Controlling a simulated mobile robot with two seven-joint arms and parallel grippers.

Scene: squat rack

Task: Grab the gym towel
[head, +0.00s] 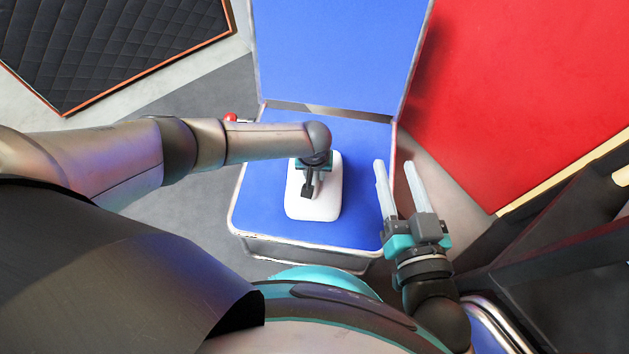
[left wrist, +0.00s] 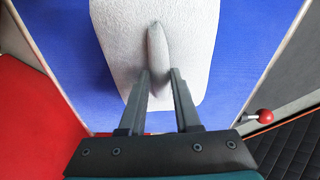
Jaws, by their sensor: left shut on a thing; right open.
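The gym towel (head: 325,205) is white with rounded corners and lies on the blue seat of a bench. My left gripper (head: 308,190) comes down over it from above and covers its middle. In the left wrist view the towel (left wrist: 110,30) fills the upper middle, and my left gripper (left wrist: 157,80) has its fingers shut on a raised fold of it. Most of the towel rests on the seat. My right gripper (head: 393,165) is open and empty, to the right of the seat's edge.
The blue bench seat (head: 270,205) has a blue backrest (head: 335,50) behind it. A red knob (head: 230,117) is at the seat's left. A red mat (head: 530,90) is at the right, with dark rack parts (head: 560,230) near my right arm.

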